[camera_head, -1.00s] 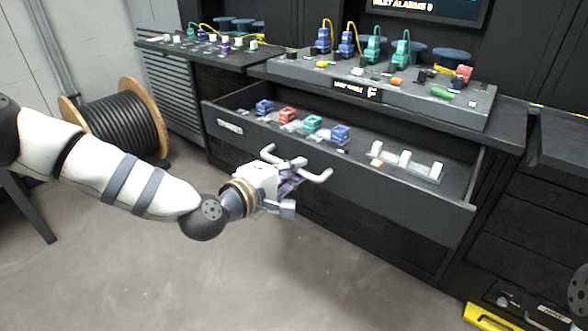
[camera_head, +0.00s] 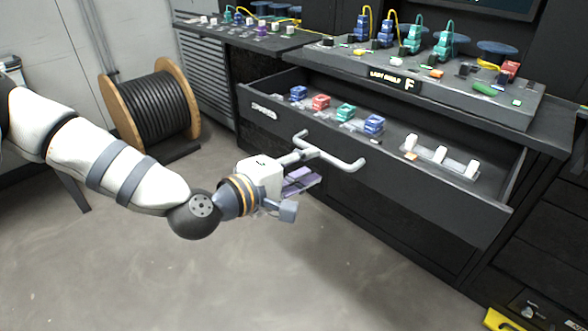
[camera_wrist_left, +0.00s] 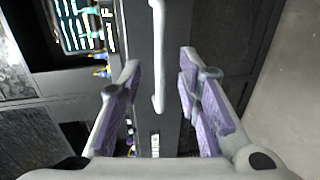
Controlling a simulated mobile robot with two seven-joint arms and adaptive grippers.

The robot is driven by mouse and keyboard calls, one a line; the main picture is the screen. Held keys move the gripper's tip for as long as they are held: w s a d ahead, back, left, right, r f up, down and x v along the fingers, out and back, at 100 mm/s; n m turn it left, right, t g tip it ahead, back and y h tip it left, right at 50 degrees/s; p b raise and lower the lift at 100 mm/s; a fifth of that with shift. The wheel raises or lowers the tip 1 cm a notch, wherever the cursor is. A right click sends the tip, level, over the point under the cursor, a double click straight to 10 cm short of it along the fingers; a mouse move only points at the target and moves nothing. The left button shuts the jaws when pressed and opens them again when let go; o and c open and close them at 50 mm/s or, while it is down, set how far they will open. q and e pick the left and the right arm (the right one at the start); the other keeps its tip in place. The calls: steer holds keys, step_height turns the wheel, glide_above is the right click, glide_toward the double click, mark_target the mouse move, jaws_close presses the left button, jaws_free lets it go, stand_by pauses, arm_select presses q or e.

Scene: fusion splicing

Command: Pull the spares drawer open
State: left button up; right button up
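The spares drawer (camera_head: 385,188) stands pulled out from the bench, its inside showing. Its label (camera_head: 264,111) is on the left of the front. A pale bar handle (camera_head: 340,161) sticks out from the front. My left gripper (camera_head: 308,168) is just in front of the handle, with its purple-padded fingers apart. In the left wrist view, the handle (camera_wrist_left: 158,55) lies ahead between the lines of the two open fingers, and nothing is held. The drawer front (camera_wrist_left: 174,100) fills the middle of that view. My right gripper is not in view.
The drawer holds several coloured blocks (camera_head: 345,112) and a rack with white posts (camera_head: 441,157). The bench top above carries a grey stand (camera_head: 468,106) with connectors. A cable reel (camera_head: 153,106) stands on the floor at left. The floor before the drawer is clear.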

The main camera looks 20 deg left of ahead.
arm_select(q)
steer(key=v, duration=0.5)
steer(key=shift+s+a, duration=0.1)
steer(key=shift+s, duration=0.15)
steer(key=s+d+f+m+g+p, duration=0.1)
steer(key=s+d+f+m+g, duration=0.25)
steer(key=s+f, duration=0.45)
steer(key=s+d+f+m+g+p, duration=0.1)
steer(key=s+d+f+m+g, duration=0.3)
steer(key=s+f, duration=0.45)
steer(key=s+a+f+m+g+y, duration=0.1)
steer(key=s+a+f+m+g, duration=0.1)
steer(key=s, duration=0.5)
steer(key=s+a+f+m+g+y, duration=0.2)
steer(key=s+a+f+g, duration=0.1)
steer(key=s, duration=0.5)
steer(key=s+a+f+m+g+y+p, duration=0.1)
steer(key=s+a+f+m+g+y, duration=0.1)
steer(key=s+a+g, duration=0.2)
steer(key=s+a, duration=0.1)
steer(key=s, duration=0.2)
steer(key=shift+s+f, duration=0.15)
steer(key=shift+f, duration=0.15)
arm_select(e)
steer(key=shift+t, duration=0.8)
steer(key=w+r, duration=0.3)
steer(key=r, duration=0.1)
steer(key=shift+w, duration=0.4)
